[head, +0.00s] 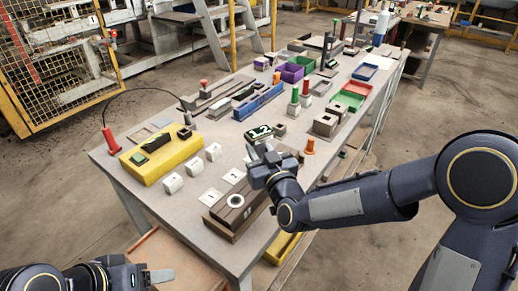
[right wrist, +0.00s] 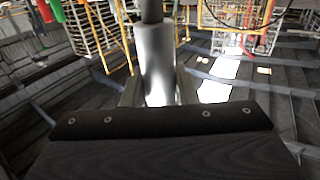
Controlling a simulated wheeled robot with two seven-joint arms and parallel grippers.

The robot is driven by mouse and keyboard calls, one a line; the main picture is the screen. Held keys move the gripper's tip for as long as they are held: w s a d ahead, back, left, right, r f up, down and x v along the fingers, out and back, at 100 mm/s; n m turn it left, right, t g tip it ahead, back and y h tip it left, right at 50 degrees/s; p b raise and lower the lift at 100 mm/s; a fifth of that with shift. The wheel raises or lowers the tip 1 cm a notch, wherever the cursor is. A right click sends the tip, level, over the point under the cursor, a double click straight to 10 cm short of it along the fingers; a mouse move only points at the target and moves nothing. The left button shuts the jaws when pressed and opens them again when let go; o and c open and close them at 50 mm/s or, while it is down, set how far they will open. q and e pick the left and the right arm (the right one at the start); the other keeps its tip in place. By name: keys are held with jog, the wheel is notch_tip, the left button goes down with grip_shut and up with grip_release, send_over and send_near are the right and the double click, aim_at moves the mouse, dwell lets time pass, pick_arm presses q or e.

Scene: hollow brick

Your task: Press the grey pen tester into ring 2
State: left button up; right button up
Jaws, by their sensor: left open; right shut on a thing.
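My right gripper (head: 262,156) is above the table, behind the dark brick-like block in the head view. In the right wrist view it is shut on a smooth grey cylinder, the grey pen tester (right wrist: 156,62), with a darker narrow end at the top. In the head view the tester is mostly hidden by the gripper. My left gripper (head: 150,276) is open and empty at the bottom left, off the table's front edge.
A green-lit display (head: 259,133) reading about 1.2 stands just behind the right gripper. A yellow box (head: 160,158) and several white cubes (head: 172,183) are left of the block. An orange knob (head: 310,147) stands to the right. Bins and tools fill the far table.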

aim_at(259, 131)
jog(key=shift+f+b, duration=0.6)
jog(key=shift+b, duration=0.1)
dwell(1.1)
jog(key=shift+r+p, duration=1.9)
jog(key=shift+r, duration=1.7)
